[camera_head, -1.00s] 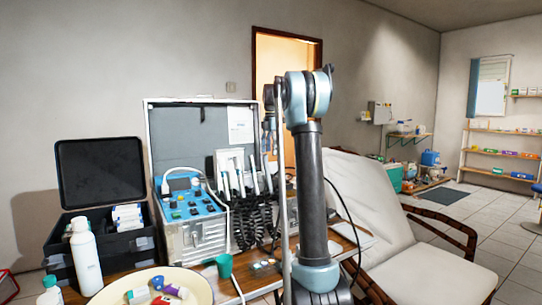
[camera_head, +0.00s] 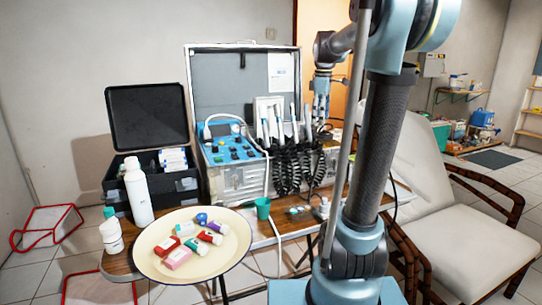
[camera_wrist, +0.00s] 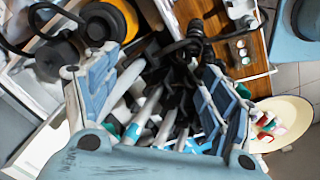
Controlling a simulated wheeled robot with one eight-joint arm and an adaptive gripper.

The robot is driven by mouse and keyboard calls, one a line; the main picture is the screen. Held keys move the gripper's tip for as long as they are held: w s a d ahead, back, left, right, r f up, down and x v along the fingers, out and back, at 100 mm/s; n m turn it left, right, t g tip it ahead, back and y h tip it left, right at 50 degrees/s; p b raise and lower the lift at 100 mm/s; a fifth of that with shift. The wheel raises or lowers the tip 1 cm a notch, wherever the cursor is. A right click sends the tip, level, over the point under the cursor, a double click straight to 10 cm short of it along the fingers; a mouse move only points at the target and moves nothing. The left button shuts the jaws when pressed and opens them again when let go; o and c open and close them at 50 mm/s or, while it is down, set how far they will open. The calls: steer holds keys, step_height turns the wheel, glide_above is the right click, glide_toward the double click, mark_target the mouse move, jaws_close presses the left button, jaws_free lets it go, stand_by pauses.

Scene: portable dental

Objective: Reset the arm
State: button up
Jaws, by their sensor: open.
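My gripper (camera_head: 320,108) points down in the head view, just right of the handpieces (camera_head: 283,125) of the open dental case (camera_head: 243,92). In the wrist view my gripper (camera_wrist: 155,95) has its two blue-grey fingers spread wide apart. Handpieces and dark hoses show between and beyond the fingers there, and I cannot tell how far below they are. Nothing is seen held. My arm's thick link hides part of the table's right side in the head view.
A cream plate (camera_head: 163,268) with several small boxes and caps is at the table's front. A reclining chair (camera_head: 425,160) is at right.

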steer(key=s+f+m+t, duration=0.1)
steer(key=s+f+m, duration=1.2)
steer(key=s+f, duration=1.3)
steer(key=s, duration=0.4)
steer(key=shift+s+f+m, duration=0.3)
steer(key=shift+f, duration=0.05)
steer(key=shift+w+f, duration=0.2)
steer(key=shift+w, duration=0.25)
